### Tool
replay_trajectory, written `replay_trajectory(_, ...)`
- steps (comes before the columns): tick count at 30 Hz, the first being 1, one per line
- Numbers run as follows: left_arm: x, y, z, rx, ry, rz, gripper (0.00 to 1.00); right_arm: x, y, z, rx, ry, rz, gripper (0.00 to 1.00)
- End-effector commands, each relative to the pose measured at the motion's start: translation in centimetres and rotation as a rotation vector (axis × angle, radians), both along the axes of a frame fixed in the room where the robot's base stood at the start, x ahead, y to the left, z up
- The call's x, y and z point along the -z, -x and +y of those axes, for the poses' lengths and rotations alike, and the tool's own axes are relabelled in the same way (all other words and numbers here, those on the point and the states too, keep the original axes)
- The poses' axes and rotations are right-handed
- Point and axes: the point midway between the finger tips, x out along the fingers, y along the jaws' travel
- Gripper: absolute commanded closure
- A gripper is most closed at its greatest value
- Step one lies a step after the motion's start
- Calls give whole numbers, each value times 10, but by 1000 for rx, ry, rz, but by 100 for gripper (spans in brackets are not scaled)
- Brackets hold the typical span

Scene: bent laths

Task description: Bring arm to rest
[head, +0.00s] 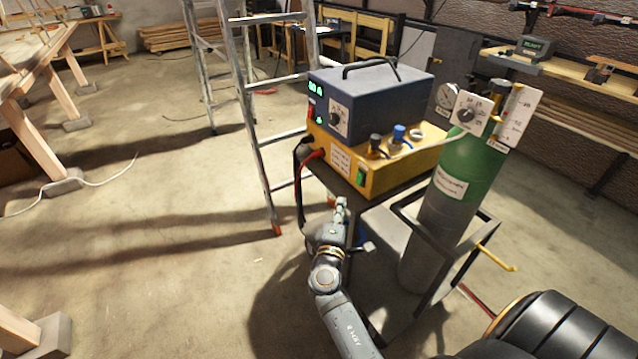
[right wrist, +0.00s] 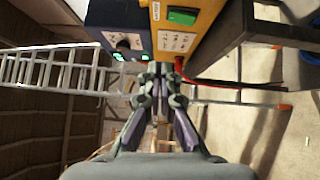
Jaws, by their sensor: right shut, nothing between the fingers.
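My right gripper (head: 340,208) is shut and empty. In the head view it is in front of the welding cart, just below the yellow unit (head: 372,172) with its red cable. In the right wrist view the shut fingers (right wrist: 161,72) point toward the yellow unit (right wrist: 190,30) and the dark blue box (right wrist: 120,22); I cannot tell whether they touch anything. My right arm reaches up from the bottom middle of the head view. My left gripper is in neither view.
A dark blue welder box (head: 372,97) sits on the yellow unit. A green and grey gas cylinder (head: 462,165) stands in the cart frame at right. An aluminium stepladder (head: 262,150) stands behind. The floor (head: 150,250) at left is mostly clear. A wooden trestle (head: 45,140) is at far left.

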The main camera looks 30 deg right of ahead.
Motion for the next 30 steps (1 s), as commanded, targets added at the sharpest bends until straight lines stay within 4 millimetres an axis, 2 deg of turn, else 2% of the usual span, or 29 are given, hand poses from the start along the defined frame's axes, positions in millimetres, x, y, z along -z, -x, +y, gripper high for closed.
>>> replay_trajectory(5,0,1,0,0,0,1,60,2,0,0,-2,-3,3,100)
replay_trajectory(8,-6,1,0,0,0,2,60,24,-2,4,-26,-51,44,100)
replay_trajectory(11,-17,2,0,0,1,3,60,85,0,15,-77,-185,145,100)
replay_trajectory(12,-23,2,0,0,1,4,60,117,6,20,-95,-261,197,100)
replay_trajectory(14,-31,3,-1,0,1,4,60,168,21,29,-113,-386,279,100)
replay_trajectory(15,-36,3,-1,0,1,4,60,201,36,35,-116,-470,330,100)
replay_trajectory(17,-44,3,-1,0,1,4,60,247,62,43,-105,-600,402,100)
replay_trajectory(18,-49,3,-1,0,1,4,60,276,84,47,-90,-687,448,100)
replay_trajectory(20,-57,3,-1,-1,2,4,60,315,122,53,-48,-817,510,100)
replay_trajectory(21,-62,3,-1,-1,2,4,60,338,149,55,-10,-904,546,100)
replay_trajectory(23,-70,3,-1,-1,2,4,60,368,194,57,65,-1030,589,100)
replay_trajectory(24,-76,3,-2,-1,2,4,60,384,226,57,125,-1110,609,100)
replay_trajectory(25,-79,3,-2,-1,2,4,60,394,249,56,174,-1167,620,100)
replay_trajectory(27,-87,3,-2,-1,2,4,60,412,301,53,294,-1279,631,100)
replay_trajectory(30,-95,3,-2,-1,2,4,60,425,361,47,451,-1391,616,100)
